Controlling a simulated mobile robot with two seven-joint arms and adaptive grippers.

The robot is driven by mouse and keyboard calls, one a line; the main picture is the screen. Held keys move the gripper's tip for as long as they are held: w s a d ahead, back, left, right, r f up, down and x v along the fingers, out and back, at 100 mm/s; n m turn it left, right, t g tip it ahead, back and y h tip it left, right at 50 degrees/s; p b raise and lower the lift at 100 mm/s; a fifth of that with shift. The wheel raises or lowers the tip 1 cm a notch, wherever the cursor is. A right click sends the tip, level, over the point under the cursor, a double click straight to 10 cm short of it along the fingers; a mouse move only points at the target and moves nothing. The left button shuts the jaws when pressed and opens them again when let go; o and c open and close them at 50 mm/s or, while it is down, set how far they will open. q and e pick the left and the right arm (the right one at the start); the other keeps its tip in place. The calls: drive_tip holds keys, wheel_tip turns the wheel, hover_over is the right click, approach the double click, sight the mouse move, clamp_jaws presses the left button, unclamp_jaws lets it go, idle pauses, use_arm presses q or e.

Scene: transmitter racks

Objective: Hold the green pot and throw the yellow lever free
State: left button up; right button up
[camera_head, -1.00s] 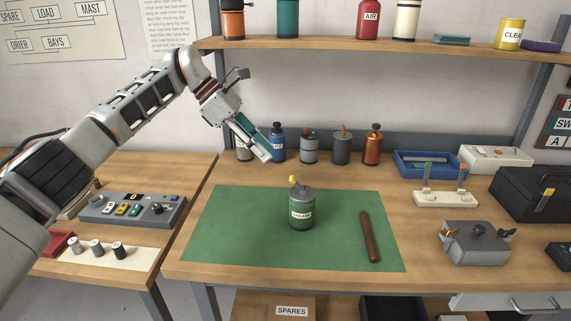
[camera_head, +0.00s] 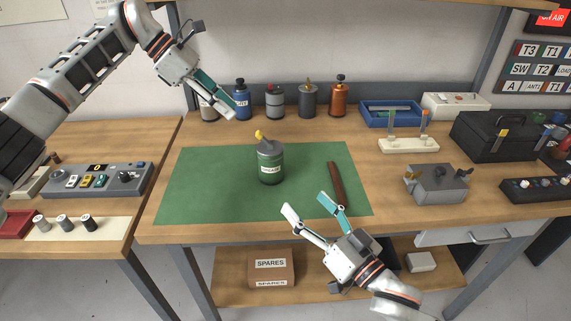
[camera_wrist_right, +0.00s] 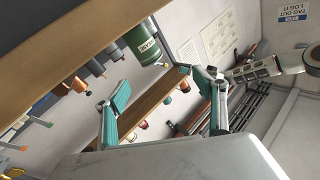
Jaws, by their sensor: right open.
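The green pot (camera_head: 270,167) stands upright on the green mat (camera_head: 200,195), with a grey lid and a white label. Its yellow lever (camera_head: 260,134) sticks up at the lid's left side. My left gripper (camera_head: 232,114) hangs behind and left of the pot, apart from it; its finger gap is not clear. My right gripper (camera_head: 309,205) is open and empty, in front of the pot and to its right, fingers pointing towards the mat. In the right wrist view the pot (camera_wrist_right: 148,42) shows beyond the open fingers (camera_wrist_right: 155,88).
A dark red rod (camera_head: 336,186) lies on the mat right of the pot, close to my right fingertips. Several canisters (camera_head: 308,99) line the back of the bench. A grey box (camera_head: 437,184) and a white switch stand (camera_head: 408,145) are to the right. The mat's left part is clear.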

sight(270, 147)
drive_tip(key=w+a+r, duration=0.1)
drive_tip(key=w, duration=0.3)
drive_tip(key=w+a+r+n+h, duration=0.1)
drive_tip(key=w+a, duration=0.1)
drive_tip(key=w, duration=0.2)
drive_tip(key=w+a+r+n+h, duration=0.1)
drive_tip(key=w, duration=0.3)
drive_tip(key=shift+a, duration=0.4)
drive_tip(key=shift+x, duration=3.65)
drive_tip(key=shift+f, duration=0.1)
drive_tip(key=c, duration=1.6)
drive_tip(key=shift+o, duration=0.2)
